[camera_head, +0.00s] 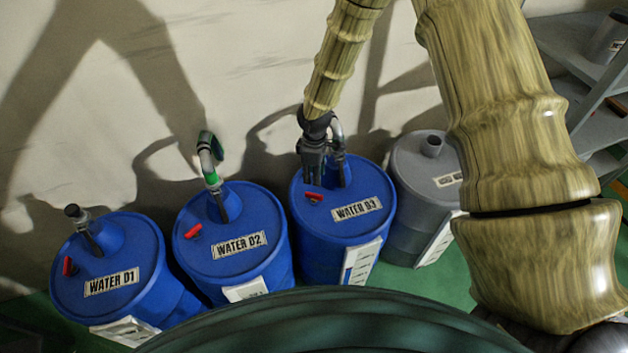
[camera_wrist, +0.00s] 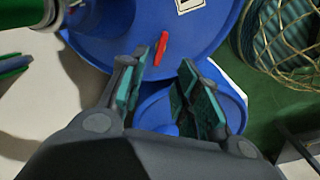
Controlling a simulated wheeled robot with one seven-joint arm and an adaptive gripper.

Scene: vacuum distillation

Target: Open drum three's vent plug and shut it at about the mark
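Drum three is the blue drum (camera_head: 372,193) labelled WATER 03. Its vent plug, a small red handle (camera_head: 314,197), lies on the lid left of the label. In the wrist view the red plug (camera_wrist: 161,48) is just beyond my fingertips, nearer the left finger. My gripper (camera_head: 313,178) points down over the back left of the lid, by the curved grey pipe (camera_head: 337,130). In the wrist view my gripper (camera_wrist: 168,72) is open, with nothing between its pads. A white label (camera_head: 362,262) is on the drum's side; I cannot make out a level mark.
Blue drums WATER 01 (camera_head: 125,255) and WATER 02 (camera_head: 262,218) stand to the left, each with a red plug. A grey drum (camera_head: 412,170) stands to the right. Grey shelving (camera_head: 570,50) is at the right edge. The wall is close behind the drums.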

